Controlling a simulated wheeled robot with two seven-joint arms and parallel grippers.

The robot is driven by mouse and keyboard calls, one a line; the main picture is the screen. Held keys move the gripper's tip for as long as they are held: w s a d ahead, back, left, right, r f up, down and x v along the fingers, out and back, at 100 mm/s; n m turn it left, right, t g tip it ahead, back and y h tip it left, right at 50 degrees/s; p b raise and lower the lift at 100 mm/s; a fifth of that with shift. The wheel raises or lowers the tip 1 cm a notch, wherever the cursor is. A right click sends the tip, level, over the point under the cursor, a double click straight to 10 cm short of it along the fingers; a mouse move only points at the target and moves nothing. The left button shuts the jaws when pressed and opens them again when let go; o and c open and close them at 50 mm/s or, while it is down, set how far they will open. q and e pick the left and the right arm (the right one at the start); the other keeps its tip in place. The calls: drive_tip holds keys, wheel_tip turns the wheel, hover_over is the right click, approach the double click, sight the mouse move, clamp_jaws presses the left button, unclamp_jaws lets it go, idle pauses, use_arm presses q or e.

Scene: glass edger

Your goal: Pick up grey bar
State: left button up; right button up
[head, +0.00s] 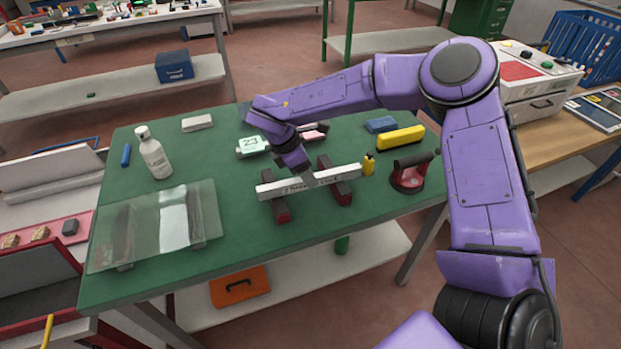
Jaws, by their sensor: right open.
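The grey bar (336,175) is a long light-grey bar with dark lettering. It rests across two dark red and black supports (278,209) on the green table (240,255). My right gripper (307,178) is open at the middle of the bar, pointing down at it. The fingertips are small here, and I cannot tell whether they straddle the bar or touch it. My left gripper is not in view.
A glass sheet (205,212) lies at the table's left, near a white bottle (153,155). A suction cup handle (410,173), a small yellow bottle (369,164) and a yellow case (401,138) stand right of the bar. A green-white device (252,146) is behind it.

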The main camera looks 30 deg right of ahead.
drive_tip(key=shift+x, duration=1.5)
drive_tip(key=shift+r, duration=0.1)
clamp_jaws()
drive_tip(key=shift+w, duration=0.1)
drive_tip(key=shift+r, duration=0.15)
